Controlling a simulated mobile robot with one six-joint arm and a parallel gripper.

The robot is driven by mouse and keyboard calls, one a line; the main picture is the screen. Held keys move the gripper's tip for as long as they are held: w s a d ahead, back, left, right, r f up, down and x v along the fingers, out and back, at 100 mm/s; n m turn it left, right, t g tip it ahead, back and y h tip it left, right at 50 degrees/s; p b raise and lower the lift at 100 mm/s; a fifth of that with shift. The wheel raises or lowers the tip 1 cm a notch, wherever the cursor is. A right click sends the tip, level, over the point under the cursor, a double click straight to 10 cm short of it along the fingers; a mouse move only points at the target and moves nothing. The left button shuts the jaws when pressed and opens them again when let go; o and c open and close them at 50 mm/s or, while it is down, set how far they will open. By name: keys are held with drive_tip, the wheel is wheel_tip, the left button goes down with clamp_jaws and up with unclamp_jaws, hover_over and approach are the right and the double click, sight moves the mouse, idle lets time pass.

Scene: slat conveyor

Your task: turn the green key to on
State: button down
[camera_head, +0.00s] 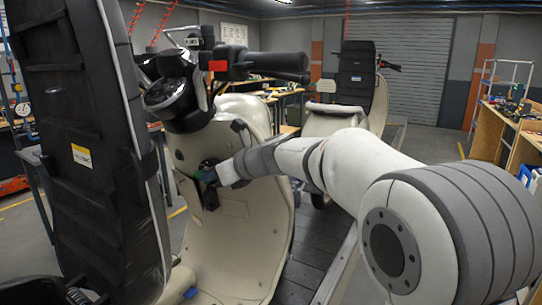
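A cream scooter (245,225) stands on the conveyor, its inner leg shield facing me. A small green patch (206,175), which looks like the green key, shows at the dark lock area on the upper leg shield. My gripper (207,180) is at this patch, small and dark against the panel. It looks very close to the key or touching it. I cannot tell whether its fingers are shut on the key. The key's angle is too small and too covered to read.
A black seat back (85,150) rises close at the left. The handlebar (262,65) with a red switch sits above my gripper. Another scooter (345,110) stands farther back on the slat conveyor (318,245). Workbenches (510,135) line the right side.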

drive_tip(key=shift+a+f, duration=0.1)
idle(0.3)
drive_tip(key=p+v, duration=0.3)
drive_tip(key=v, duration=0.6)
drive_tip(key=shift+r, duration=0.3)
idle(0.5)
drive_tip(key=shift+w, duration=0.15)
